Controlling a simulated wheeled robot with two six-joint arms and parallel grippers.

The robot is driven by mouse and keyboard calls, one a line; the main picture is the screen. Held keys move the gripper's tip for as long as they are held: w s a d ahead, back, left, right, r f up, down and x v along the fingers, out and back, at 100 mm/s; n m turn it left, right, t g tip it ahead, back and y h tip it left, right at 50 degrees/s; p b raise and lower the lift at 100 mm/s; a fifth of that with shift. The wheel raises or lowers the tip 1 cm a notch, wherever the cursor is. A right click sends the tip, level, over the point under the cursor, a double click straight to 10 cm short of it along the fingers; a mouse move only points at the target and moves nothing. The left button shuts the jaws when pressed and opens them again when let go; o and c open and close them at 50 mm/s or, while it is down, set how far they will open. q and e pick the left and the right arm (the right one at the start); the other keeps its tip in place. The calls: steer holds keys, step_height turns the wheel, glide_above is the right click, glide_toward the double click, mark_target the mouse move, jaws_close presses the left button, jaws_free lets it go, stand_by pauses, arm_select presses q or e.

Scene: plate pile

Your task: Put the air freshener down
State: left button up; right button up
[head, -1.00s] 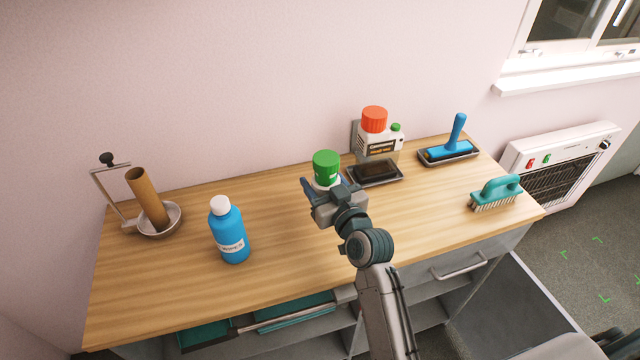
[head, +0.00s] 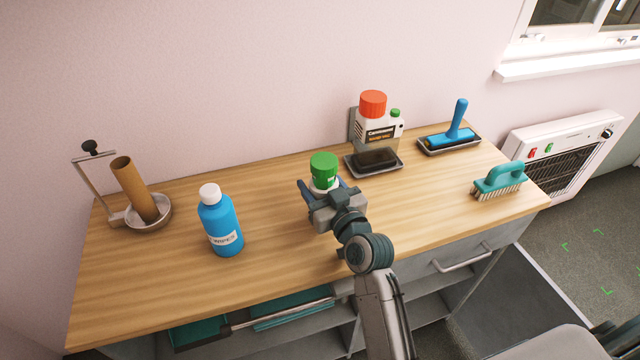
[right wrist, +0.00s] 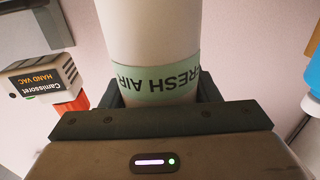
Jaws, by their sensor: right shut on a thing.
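The air freshener is a white can with a green cap (head: 323,167). It stands roughly upright in my right gripper (head: 328,196) over the middle of the wooden worktop (head: 285,235). In the right wrist view its white body with a green "FRESH AIR" band (right wrist: 155,80) sits between the fingers, which are shut on it. The arm hides its base in the head view, so I cannot tell whether it touches the worktop. My left gripper is not in view.
A blue bottle (head: 221,228) stands left of the gripper. A hand vac (head: 376,130) on a dark tray (head: 390,169) is behind right. A blue roller (head: 455,135) and teal brush (head: 499,181) are at right; a cardboard tube (head: 134,187) stands in a holder at left. Worktop between is clear.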

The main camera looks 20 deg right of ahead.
steer(key=o, duration=1.1)
steer(key=shift+f, duration=0.4)
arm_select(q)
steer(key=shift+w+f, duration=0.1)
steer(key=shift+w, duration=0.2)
arm_select(e)
steer(key=shift+a, duration=0.1)
steer(key=shift+s+f, duration=0.1)
steer(key=shift+r+p, duration=0.4)
steer(key=shift+s+r, duration=0.15)
arm_select(q)
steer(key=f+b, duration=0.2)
steer(key=b, duration=0.1)
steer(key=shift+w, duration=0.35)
arm_select(e)
steer(key=s+d, duration=0.2)
steer(key=s, duration=0.9)
steer(key=shift+s+d+r, duration=0.2)
steer(key=shift+r, duration=0.15)
